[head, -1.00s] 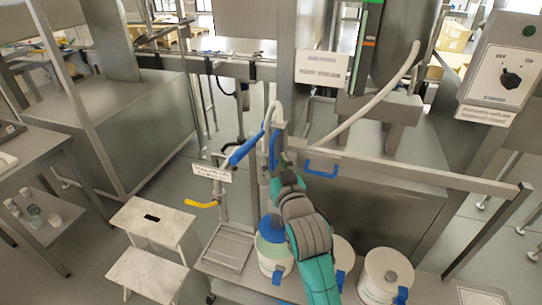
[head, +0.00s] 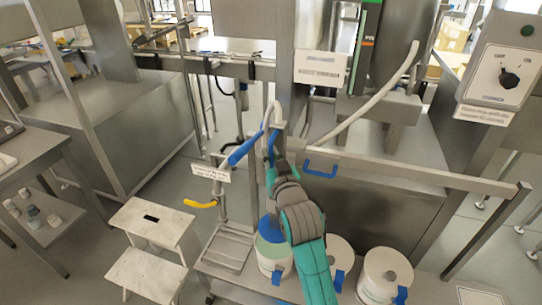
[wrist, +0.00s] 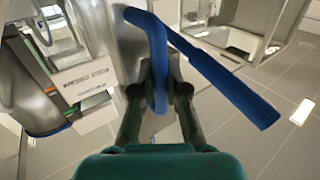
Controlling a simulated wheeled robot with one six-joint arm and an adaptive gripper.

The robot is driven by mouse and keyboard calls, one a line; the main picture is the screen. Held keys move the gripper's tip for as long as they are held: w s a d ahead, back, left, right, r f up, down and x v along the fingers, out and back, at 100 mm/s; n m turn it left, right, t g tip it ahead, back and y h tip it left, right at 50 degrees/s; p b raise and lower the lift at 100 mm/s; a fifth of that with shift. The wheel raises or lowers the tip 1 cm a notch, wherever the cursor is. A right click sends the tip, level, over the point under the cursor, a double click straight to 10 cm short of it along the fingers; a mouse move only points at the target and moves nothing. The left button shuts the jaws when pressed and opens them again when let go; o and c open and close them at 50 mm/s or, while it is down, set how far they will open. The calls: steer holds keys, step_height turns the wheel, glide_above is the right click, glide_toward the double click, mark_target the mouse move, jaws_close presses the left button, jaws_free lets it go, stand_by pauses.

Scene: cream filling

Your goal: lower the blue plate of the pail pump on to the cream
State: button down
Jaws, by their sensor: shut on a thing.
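The pail pump's slim blue handle (head: 272,146) stands upright beside its white curved hose. My gripper (wrist: 158,92) is shut on this handle, which shows between its two dark fingers in the wrist view (wrist: 158,60). In the head view the fingers are mostly hidden behind my wrist. A thicker blue lever (head: 245,148) slants off to the left and shows in the wrist view (wrist: 225,82). Below my arm a white pail (head: 270,262) stands open, with the blue plate (head: 269,232) at its top. My arm partly covers the plate, and the cream cannot be made out.
White lidded pails stand to the right (head: 339,252), (head: 384,275). A metal rack (head: 229,250) and a white step stool (head: 152,222) are to the left. A metal rail (head: 420,178) with a blue pull handle (head: 321,168) runs behind the pails. A yellow-ended lever (head: 200,204) sticks out left.

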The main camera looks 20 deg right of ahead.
step_height(320, 180, down, 13)
steer(key=shift+r, duration=0.15)
steer(key=c, duration=1.2)
jaws_free()
steer(key=shift+r, duration=0.2)
steer(key=s, duration=1.2)
steer(key=shift+a, duration=0.25)
